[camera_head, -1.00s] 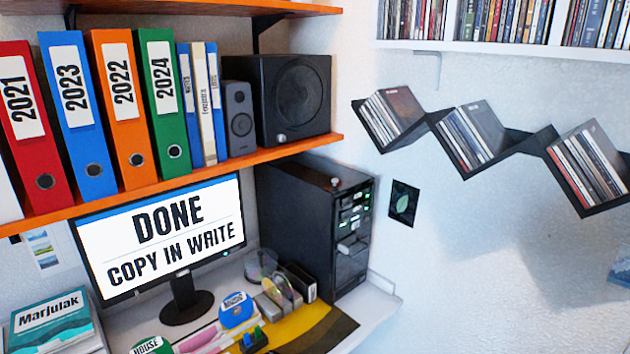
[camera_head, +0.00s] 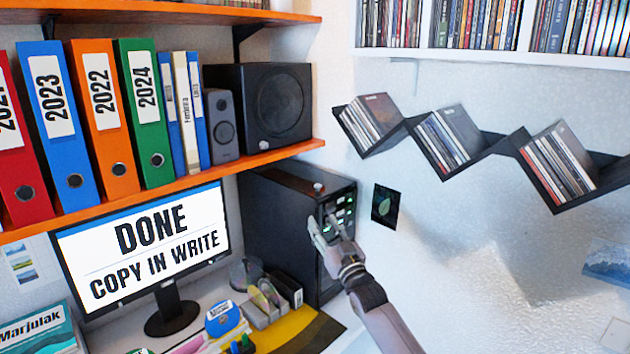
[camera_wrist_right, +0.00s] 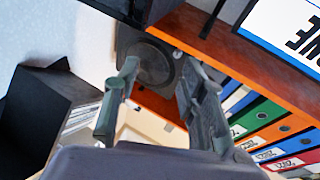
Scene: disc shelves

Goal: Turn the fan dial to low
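A small pale knob (camera_head: 319,187) sits on top of the black computer tower (camera_head: 275,220), near its front edge; I cannot read any setting on it. Another small pale knob (camera_head: 264,145) is low on the front of the black speaker (camera_head: 280,105). No fan label is readable. My right gripper (camera_head: 322,226) is in front of the tower's front panel, below the top knob and apart from it. In the right wrist view the gripper (camera_wrist_right: 157,72) has its two fingers spread with nothing between them. My left gripper is not in view.
The orange shelf (camera_head: 270,157) with binders and the speaker overhangs close to the tower. The monitor (camera_head: 150,245) stands to the left. Desk items, including a disc holder (camera_head: 268,308), lie below. A zigzag disc shelf (camera_head: 495,150) hangs on the right wall.

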